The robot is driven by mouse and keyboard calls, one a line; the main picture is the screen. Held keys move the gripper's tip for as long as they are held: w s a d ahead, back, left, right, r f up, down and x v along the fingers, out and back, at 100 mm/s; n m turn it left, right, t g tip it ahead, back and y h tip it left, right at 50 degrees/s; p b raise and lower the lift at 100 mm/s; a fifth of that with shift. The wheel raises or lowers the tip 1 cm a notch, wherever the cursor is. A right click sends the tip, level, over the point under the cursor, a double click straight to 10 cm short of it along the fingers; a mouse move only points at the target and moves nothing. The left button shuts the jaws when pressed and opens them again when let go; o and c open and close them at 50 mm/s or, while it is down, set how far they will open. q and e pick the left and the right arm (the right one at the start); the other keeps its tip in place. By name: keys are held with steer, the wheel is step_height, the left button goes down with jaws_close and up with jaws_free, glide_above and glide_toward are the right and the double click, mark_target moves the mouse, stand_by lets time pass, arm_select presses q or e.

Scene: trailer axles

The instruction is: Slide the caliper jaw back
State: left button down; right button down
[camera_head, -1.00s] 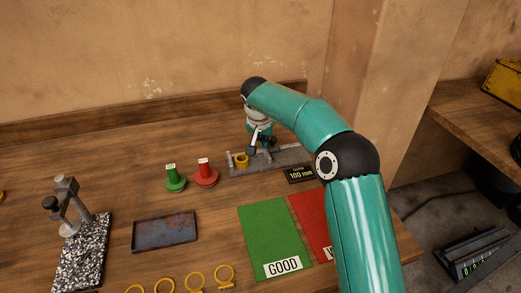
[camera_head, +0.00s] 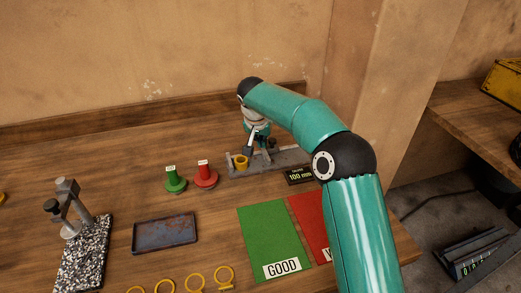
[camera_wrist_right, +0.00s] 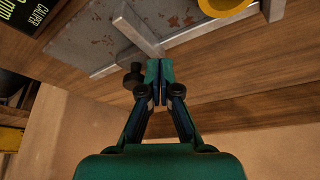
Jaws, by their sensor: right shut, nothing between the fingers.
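The caliper is a grey metal base (camera_head: 292,160) near the back of the bench; its worn plate shows in the right wrist view (camera_wrist_right: 88,40). A metal jaw bar (camera_wrist_right: 138,32) crosses it there, with a dark knob (camera_wrist_right: 132,76) at its end. A yellow ring-shaped part (camera_head: 241,163) sits at the caliper's left end and shows partly in the wrist view (camera_wrist_right: 226,4). My right gripper (camera_head: 249,152) is over the caliper, to the right of the yellow part. In the wrist view its fingertips (camera_wrist_right: 159,76) are shut and empty, close beside the knob; contact is unclear. My left gripper is out of view.
A green GOOD mat (camera_head: 270,237), a red mat (camera_head: 310,220) and a dark tray (camera_head: 165,233) lie in front.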

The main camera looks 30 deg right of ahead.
step_height(320, 180, up, 6)
steer(key=p, duration=0.5)
steer(key=shift+r, duration=0.2)
stand_by(0.3)
